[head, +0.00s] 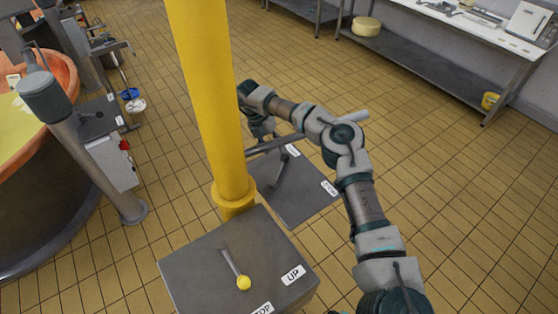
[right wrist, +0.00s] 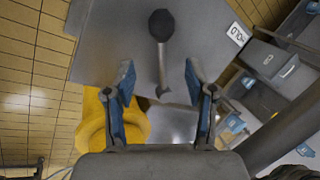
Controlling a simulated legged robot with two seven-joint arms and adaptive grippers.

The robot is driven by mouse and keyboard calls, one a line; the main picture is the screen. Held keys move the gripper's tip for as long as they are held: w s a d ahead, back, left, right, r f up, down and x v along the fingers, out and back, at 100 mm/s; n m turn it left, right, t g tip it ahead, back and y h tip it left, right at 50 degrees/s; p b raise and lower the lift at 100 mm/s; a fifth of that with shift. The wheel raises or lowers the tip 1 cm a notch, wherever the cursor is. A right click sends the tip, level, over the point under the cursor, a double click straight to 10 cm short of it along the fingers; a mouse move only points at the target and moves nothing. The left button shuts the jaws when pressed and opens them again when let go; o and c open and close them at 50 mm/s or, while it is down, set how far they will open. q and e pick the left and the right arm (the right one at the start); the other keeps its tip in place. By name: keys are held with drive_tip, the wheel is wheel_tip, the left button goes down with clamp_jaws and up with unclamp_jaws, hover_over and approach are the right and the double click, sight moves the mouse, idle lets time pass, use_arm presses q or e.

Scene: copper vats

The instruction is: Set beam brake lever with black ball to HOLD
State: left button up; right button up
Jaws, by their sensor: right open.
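The lever with the black ball (right wrist: 162,25) stands out from a grey plate in the right wrist view. Its thin shaft (right wrist: 163,75) runs down the picture between my fingers. My right gripper (right wrist: 159,80) is open, its blue-padded fingers on either side of the shaft with gaps, and holds nothing. A white label (right wrist: 237,35) is partly in view on the plate, and I cannot read it surely. In the head view my right gripper (head: 265,132) hangs over the rear grey plate (head: 295,205), behind the yellow post. The black ball is not discernible there. My left gripper is not in view.
The yellow post (head: 207,90) stands close left of my right gripper. A nearer panel (head: 200,270) carries a yellow-ball lever (head: 243,283) and an UP label (head: 293,275). A copper vat (head: 60,190) is at left.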

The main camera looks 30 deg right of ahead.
sight(282, 162)
drive_tip(key=x, duration=0.3)
drive_tip(key=d+x, duration=0.1)
drive_tip(key=x, duration=0.2)
drive_tip(key=shift+d+f, duration=0.2)
drive_tip(key=shift+f, duration=0.05)
drive_tip(key=shift+a, duration=0.5)
drive_tip(key=shift+c, duration=1)
drive_tip(key=shift+s+r, duration=0.1)
drive_tip(key=c, duration=0.8)
drive_tip(key=shift+d, duration=0.25)
clamp_jaws()
